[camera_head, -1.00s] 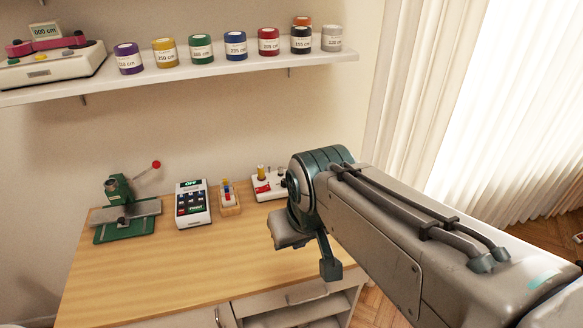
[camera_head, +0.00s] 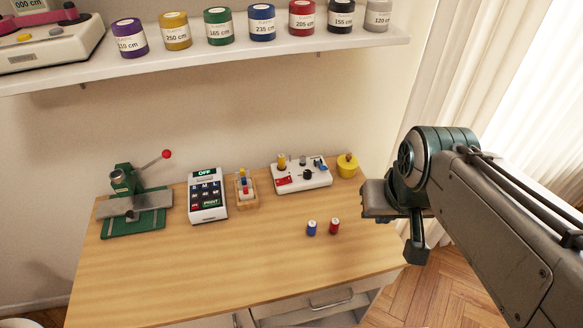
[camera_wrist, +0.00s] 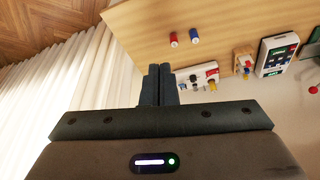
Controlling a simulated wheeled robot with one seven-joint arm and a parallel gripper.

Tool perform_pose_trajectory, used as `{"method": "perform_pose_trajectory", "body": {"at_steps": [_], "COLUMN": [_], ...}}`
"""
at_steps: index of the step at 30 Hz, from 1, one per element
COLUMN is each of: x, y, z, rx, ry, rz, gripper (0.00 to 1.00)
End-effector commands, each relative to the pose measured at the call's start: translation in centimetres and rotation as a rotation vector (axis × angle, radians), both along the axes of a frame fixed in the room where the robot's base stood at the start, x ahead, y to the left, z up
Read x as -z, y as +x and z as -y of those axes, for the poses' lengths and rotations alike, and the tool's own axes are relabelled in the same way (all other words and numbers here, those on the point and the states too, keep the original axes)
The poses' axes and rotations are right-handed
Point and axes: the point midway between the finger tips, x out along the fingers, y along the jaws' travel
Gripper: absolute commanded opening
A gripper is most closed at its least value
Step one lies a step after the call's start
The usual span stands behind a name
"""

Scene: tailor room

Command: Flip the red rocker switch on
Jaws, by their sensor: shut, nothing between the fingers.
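The red rocker switch (camera_head: 283,181) sits at the left front of a white control panel (camera_head: 318,180) near the back of the table. In the wrist view, the red switch (camera_wrist: 211,73) shows on the panel, right of the fingertips. The switch's tilt is too small to tell. My gripper (camera_head: 415,254) is right of the panel, near the table's right edge, apart from the switch. Its dark fingers, also seen in the wrist view (camera_wrist: 165,68), are together with nothing between them.
The panel also carries a yellow post, a black knob and a blue part. A yellow round container (camera_head: 347,167) stands right of it. Blue (camera_head: 311,228) and red (camera_head: 334,227) spools stand in front. A calculator-like device (camera_head: 208,196) and green press (camera_head: 135,205) are left. The front table is clear.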

Motion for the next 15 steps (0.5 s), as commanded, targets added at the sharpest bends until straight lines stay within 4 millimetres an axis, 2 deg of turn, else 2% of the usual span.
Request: {"method": "perform_pose_trajectory", "body": {"at_steps": [5, 11, 15], "x": [0.1, 1.0, 2.6], "y": [3.2, 10.6, 16.1], "z": [-0.7, -3.3, -5.9], "rx": [-0.025, -0.081, -0.120], "ry": [0.016, 0.035, 0.032], "rz": [-0.009, -0.025, -0.034], "gripper": [0.00, 0.00, 0.00]}}
